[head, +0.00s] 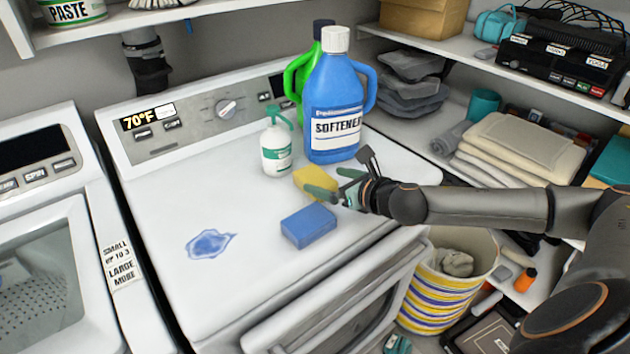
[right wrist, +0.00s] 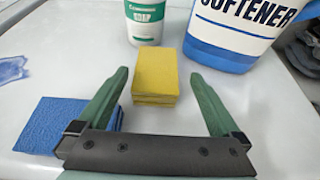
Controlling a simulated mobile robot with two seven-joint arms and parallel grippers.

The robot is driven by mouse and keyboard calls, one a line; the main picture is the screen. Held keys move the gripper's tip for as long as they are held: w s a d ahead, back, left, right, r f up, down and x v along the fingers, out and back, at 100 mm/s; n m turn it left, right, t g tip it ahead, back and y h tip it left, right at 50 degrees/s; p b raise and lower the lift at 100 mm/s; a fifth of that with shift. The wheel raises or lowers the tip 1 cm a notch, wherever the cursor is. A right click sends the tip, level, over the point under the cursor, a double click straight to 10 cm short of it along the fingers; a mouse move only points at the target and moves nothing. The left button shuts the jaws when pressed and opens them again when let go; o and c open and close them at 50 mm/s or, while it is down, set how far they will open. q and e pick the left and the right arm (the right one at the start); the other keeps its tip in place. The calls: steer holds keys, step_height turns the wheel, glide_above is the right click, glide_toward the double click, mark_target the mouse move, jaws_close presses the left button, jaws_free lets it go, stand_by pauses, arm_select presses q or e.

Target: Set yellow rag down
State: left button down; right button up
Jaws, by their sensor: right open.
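The yellow rag (head: 312,180) is a folded, block-like piece lying on the white machine top. In the right wrist view the yellow rag (right wrist: 155,76) sits just beyond and between the fingertips. My right gripper (head: 330,190) is open around the space in front of it, and its green fingers (right wrist: 160,82) appear apart from the rag. A blue block-like rag or sponge (head: 309,226) lies nearer the front; the left finger partly covers it in the wrist view. My left gripper is not in view.
A blue spill (head: 209,243) lies on the left of the machine top (head: 165,215). A striped basket (head: 445,290) stands at the right.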

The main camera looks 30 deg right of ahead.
mark_target(309, 173)
steer(key=shift+w+a+f, duration=0.15)
steer(key=shift+w+f, duration=0.05)
steer(key=shift+w, duration=0.3)
steer(key=shift+p+x, duration=0.3)
steer(key=shift+x, duration=1.75)
steer(key=shift+s+a+f, duration=0.1)
steer(key=shift+f, duration=0.05)
steer(key=shift+c, duration=0.4)
steer(key=c, duration=1.3)
steer(key=shift+r, duration=0.65)
steer(key=r, duration=0.1)
steer(key=r+p, duration=0.1)
steer(key=shift+s+r, duration=0.25)
steer(key=shift+r, duration=0.1)
steer(key=w+a+r+b+v, duration=0.1)
steer(key=r+v, duration=0.2)
steer(key=v, duration=1.2)
steer(key=shift+s+a, duration=0.35)
steer(key=shift+a, duration=0.1)
